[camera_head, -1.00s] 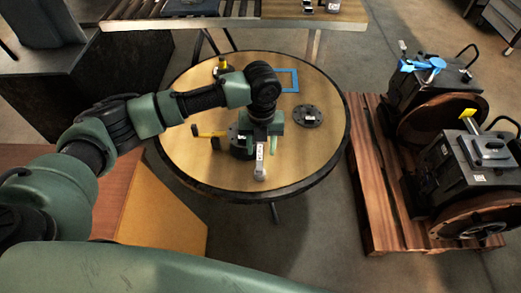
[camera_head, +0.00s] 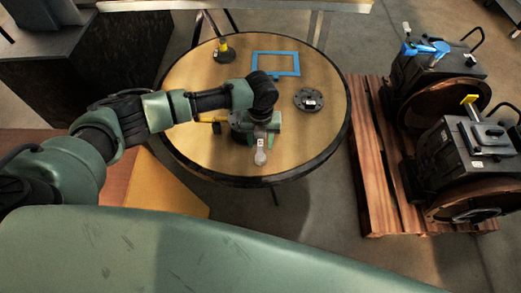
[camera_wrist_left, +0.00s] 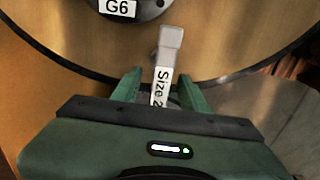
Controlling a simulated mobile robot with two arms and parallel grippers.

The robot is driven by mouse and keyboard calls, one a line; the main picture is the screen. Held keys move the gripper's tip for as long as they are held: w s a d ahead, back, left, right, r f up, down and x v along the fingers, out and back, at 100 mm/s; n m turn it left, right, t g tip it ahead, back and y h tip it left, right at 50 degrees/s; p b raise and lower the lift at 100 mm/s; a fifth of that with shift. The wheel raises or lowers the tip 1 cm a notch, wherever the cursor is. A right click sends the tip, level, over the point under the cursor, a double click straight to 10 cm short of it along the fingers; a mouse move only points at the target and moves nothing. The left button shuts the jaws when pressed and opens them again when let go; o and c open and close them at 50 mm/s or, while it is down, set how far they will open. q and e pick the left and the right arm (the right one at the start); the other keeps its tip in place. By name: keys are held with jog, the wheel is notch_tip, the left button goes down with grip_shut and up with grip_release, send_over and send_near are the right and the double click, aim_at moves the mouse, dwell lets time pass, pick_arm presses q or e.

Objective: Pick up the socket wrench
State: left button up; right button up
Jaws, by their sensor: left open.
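The socket wrench (camera_wrist_left: 170,45) is a grey metal bar with a white "Size 2…" label; the end of the label is hidden. In the left wrist view it lies between the two green fingers of my left gripper (camera_wrist_left: 160,88), its far end past the fingertips. In the head view its near end (camera_head: 260,155) shows on the round table, just below my left gripper (camera_head: 262,127). My left gripper is open around the wrench, and contact cannot be made out. The wrench's other end is hidden by the gripper. My right gripper is not in view.
The round wooden table (camera_head: 200,85) has a dark rim. On it are a dark disc (camera_head: 308,99), a blue frame (camera_head: 275,64) and a yellow-topped piece (camera_head: 224,50). A dark disc labelled G6 (camera_wrist_left: 130,8) is near the wrench. A pallet (camera_head: 377,190) with machines stands right.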

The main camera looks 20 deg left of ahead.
pick_arm(q)
grip_shut()
jog(key=shift+r, duration=0.1)
dwell(1.2)
